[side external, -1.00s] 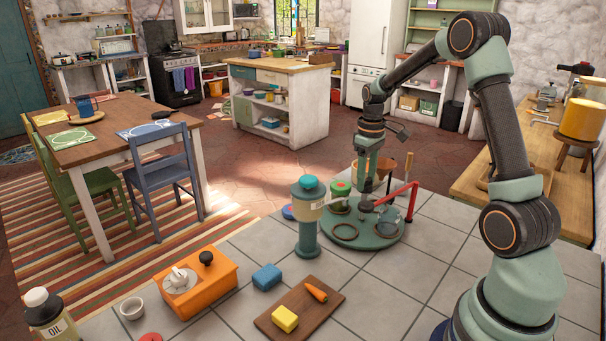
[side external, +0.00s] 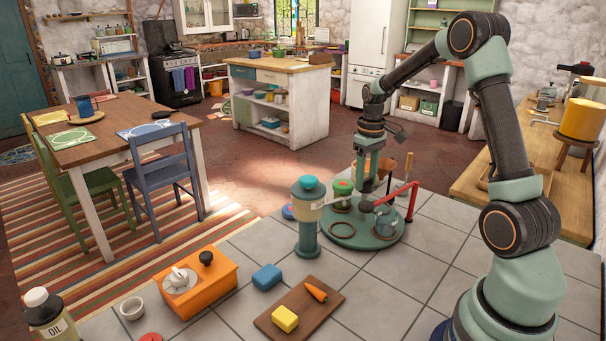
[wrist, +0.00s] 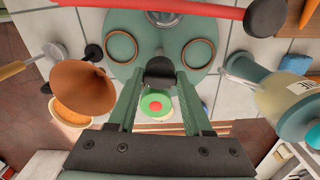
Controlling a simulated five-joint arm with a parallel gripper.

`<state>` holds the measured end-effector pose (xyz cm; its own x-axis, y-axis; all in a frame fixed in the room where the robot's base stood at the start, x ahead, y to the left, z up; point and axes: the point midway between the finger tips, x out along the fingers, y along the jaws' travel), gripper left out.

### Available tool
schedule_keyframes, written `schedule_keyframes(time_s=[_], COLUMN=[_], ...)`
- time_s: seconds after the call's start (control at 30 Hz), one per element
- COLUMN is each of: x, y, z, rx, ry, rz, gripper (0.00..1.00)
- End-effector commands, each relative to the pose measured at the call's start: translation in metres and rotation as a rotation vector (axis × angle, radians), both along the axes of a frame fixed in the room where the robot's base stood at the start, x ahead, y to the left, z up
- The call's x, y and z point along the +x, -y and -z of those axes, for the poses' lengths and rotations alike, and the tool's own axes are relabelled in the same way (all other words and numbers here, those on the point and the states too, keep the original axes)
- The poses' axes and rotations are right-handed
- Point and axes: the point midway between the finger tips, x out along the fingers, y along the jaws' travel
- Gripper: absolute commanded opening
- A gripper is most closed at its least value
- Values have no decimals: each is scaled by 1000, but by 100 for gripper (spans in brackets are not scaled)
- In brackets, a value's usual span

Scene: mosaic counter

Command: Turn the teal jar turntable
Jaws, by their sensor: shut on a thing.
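The teal turntable (side external: 358,240) is a round disc on the grey tiles. In the wrist view the disc (wrist: 160,28) shows two rings, one each side of my fingers. My gripper (side external: 366,200) is low over the disc in the side view. In the wrist view, my gripper (wrist: 160,85) has its green fingers closed on a black knob (wrist: 160,68). A jar with a green lid and red centre (wrist: 157,104) shows between the fingers, partly hidden.
A teal canister with a blue lid (side external: 307,230) stands close on the left. A brown cone (wrist: 82,85) is close by in the wrist view. Front tiles hold a cutting board (side external: 270,325) and orange box (side external: 222,268).

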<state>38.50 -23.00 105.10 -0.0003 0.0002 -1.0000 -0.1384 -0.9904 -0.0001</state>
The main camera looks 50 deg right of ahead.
Motion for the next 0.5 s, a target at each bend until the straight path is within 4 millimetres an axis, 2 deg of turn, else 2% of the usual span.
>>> schedule_keyframes(time_s=[0.5], x=[1], y=[-1], z=[-2], rx=[0], ry=[1], rz=[258], gripper=[0])
